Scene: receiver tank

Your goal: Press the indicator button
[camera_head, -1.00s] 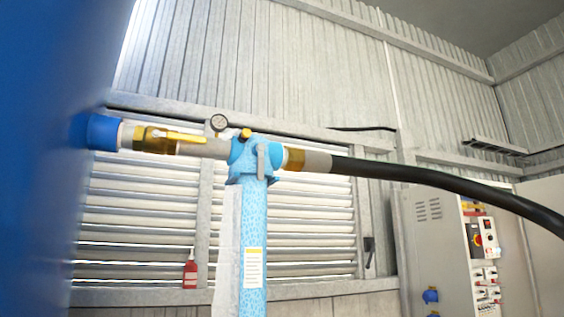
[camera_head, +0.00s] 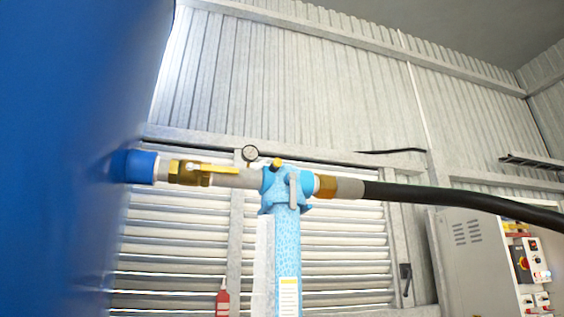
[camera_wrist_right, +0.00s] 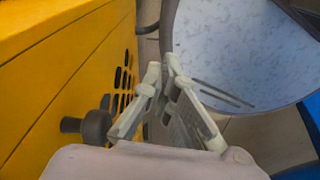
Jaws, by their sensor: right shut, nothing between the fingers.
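In the head view a blue filter housing (camera_head: 285,235) stands upright with a pipe running through its head. I cannot tell which part is the indicator button. My right gripper (camera_wrist_right: 166,68) shows only in the right wrist view. Its fingertips are together with nothing between them, beside a yellow cabinet and away from the filter parts. My left gripper is not in view.
A blue tank (camera_head: 70,150) fills the left. A yellow-handled valve (camera_head: 205,168) and black hose (camera_head: 450,194) join the pipe. A control cabinet (camera_head: 475,260) stands at right. The wrist view shows a yellow cabinet (camera_wrist_right: 60,60) and a pale speckled round surface (camera_wrist_right: 235,55).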

